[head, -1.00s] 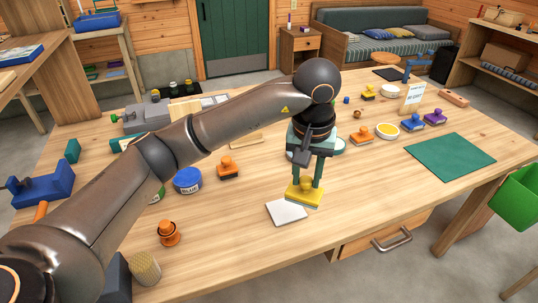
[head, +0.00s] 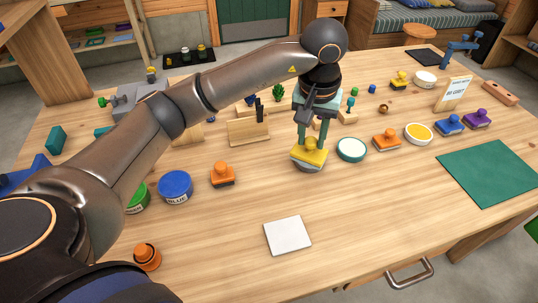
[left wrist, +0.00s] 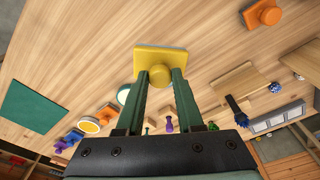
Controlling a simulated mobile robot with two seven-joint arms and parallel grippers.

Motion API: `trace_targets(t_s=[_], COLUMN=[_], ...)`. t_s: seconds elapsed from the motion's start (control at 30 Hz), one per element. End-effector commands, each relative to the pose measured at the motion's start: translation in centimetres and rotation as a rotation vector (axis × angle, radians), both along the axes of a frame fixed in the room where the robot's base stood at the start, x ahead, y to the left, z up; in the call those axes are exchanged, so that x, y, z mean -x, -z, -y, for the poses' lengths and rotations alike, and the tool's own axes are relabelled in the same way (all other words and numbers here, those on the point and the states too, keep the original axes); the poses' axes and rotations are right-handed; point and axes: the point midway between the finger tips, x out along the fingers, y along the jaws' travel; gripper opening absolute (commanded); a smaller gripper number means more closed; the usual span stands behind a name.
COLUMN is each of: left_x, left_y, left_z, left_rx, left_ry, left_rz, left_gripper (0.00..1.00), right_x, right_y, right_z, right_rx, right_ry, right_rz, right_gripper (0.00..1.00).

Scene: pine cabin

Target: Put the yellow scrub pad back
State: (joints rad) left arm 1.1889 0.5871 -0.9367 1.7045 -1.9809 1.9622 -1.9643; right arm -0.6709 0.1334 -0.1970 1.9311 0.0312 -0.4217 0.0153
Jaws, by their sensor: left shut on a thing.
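The yellow scrub pad (head: 308,157) is a flat yellow block with a round knob on top. In the left wrist view the pad (left wrist: 153,59) shows between the fingertips (left wrist: 160,80). My right gripper is not in view.
A teal-rimmed round dish (head: 352,149) stands just right of the pad. An orange pad (head: 223,176) and a blue tin (head: 175,187) are to the left. A white square (head: 287,235) lies in front, with bare table around it. A wooden block (head: 248,131) stands behind.

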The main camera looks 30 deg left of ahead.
Motion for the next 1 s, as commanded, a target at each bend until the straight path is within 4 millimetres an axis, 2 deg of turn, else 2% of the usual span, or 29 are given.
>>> trace_targets(t_s=[0.03, 0.23, 0.4, 0.73, 0.9, 1.0], left_x=[0.1, 0.2, 0.2, 0.2, 0.2, 0.1], left_y=[0.6, 2.8, 6.1, 8.8, 11.1, 11.5], left_z=[-1.6, -6.5, -8.7, -11.0, -10.8, -10.8], left_rx=[-0.002, -0.002, 0.0, -0.001, 0.002, 0.0], left_ry=[-0.007, -0.006, -0.003, -0.002, 0.0, 0.001], left_rz=[-0.005, -0.004, -0.004, -0.003, -0.003, 0.001], left_gripper=[0.0, 0.0, 0.0, 0.0, 0.0, 0.0], right_x=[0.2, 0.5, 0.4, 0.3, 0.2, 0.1], right_y=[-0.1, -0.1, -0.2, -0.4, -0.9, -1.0], right_z=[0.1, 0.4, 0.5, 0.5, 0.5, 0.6], right_rx=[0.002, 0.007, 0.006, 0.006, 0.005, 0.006], right_ry=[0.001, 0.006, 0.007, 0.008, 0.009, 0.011], right_rz=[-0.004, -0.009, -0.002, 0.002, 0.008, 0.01], right_gripper=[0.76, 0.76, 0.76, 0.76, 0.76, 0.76])
